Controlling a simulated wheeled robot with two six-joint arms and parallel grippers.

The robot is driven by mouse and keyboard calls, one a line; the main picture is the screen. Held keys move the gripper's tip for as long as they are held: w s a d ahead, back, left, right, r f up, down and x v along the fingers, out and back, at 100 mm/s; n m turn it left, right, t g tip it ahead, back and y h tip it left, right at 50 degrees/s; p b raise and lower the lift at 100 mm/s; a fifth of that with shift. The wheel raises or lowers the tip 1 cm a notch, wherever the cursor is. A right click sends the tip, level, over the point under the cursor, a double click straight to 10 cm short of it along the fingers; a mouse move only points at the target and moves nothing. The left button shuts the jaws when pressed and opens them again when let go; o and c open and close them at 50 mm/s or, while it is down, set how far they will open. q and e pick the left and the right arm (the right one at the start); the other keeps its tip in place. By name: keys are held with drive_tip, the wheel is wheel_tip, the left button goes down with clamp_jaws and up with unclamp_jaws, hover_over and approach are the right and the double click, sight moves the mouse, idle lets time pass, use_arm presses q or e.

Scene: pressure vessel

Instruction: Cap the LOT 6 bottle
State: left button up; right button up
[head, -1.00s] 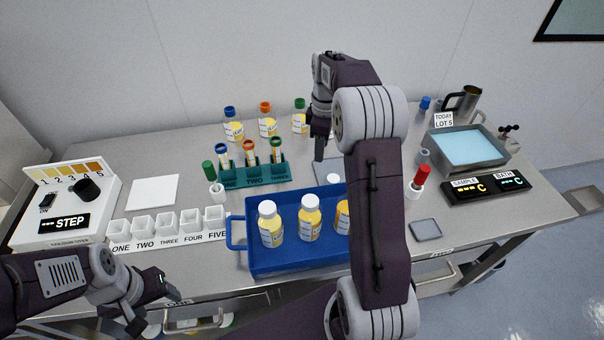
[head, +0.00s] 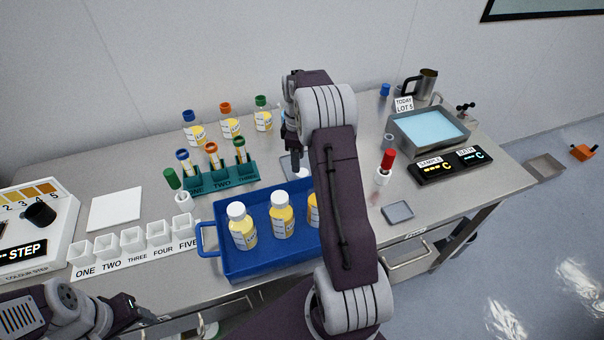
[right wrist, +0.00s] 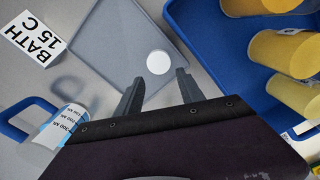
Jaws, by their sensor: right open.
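A white round cap (right wrist: 158,62) lies on a grey mat or shallow tray (right wrist: 118,38); it also shows in the head view (head: 300,172). My right gripper (right wrist: 160,78) is open and empty, its fingertips just short of the cap, with the cap beyond the gap between them. In the head view the right gripper (head: 295,158) points down over the mat. Yellow bottles with white tops (head: 243,228) (head: 281,216) stand in a blue tray (head: 266,268); another is partly hidden by my right arm. Their lot labels are too small to read. My left gripper (head: 135,308) is low at the left.
A green tube rack (head: 222,180) and several colour-capped bottles (head: 230,123) stand behind the tray. White cups (head: 133,238) line the left. A water bath (head: 430,132) sits at the right with a LOT 5 card (head: 404,104). A BATH 15 C card (right wrist: 35,40) is near the mat.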

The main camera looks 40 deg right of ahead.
sight(302, 174)
wheel_tip(302, 174, down, 5)
drive_tip(key=shift+s+d+f, duration=0.15)
idle(0.4)
clamp_jaws()
